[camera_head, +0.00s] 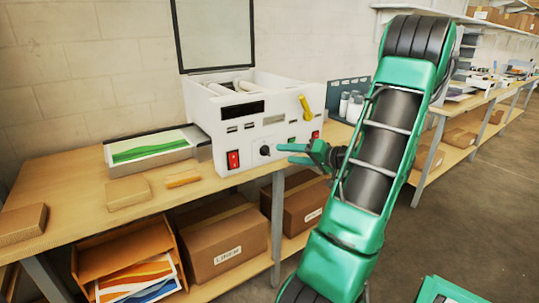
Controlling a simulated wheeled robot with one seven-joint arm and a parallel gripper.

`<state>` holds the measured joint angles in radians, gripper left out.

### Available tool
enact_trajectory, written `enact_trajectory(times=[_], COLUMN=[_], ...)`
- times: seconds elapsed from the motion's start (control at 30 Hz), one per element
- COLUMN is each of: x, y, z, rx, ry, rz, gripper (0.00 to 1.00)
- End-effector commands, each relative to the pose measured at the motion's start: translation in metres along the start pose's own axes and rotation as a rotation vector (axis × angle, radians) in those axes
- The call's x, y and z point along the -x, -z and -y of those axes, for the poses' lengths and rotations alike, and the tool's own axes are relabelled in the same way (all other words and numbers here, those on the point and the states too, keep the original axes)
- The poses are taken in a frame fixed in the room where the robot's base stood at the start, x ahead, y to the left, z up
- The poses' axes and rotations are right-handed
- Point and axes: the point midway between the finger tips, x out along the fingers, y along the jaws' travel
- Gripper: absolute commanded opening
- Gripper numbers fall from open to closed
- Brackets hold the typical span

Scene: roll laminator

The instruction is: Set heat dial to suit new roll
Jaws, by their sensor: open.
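The white roll laminator (225,150) stands on the wooden bench with its dark-framed lid raised, and pale rolls (238,86) show inside. A small black round dial (265,151) is on its front panel, right of a red switch (233,160). The dial's setting is too small to read. My green gripper (285,154) is in front of the panel, just right of the dial, with its fingers pointing left toward it. It is open and empty. I cannot tell whether a fingertip touches the dial.
A yellow lever (305,108) and another red switch (315,135) are at the panel's right. A paper tray (150,150) and small cardboard boxes (128,191) lie on the bench at left. Larger boxes (222,240) fill the shelf below. Open floor lies at right.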

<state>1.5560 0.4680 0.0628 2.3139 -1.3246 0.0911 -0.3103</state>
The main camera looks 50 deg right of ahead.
Motion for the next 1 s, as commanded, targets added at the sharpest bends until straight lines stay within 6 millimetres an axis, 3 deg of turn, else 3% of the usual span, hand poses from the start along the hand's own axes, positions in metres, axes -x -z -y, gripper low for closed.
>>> enact_trajectory(times=[0.2, 0.4, 0.6, 0.9, 1.0], x=[-0.041, -0.069, -0.082, -0.083, -0.083], y=[-0.001, -0.001, -0.001, -0.001, -0.001], z=[0.001, 0.001, 0.001, 0.001, 0.001], rx=[0.002, 0.002, 0.002, 0.001, 0.001], ry=[0.002, 0.002, 0.0, 0.0, -0.001], rz=[0.004, 0.004, 0.002, 0.002, 0.002], gripper=[0.53, 0.53, 0.53, 0.53, 0.29])
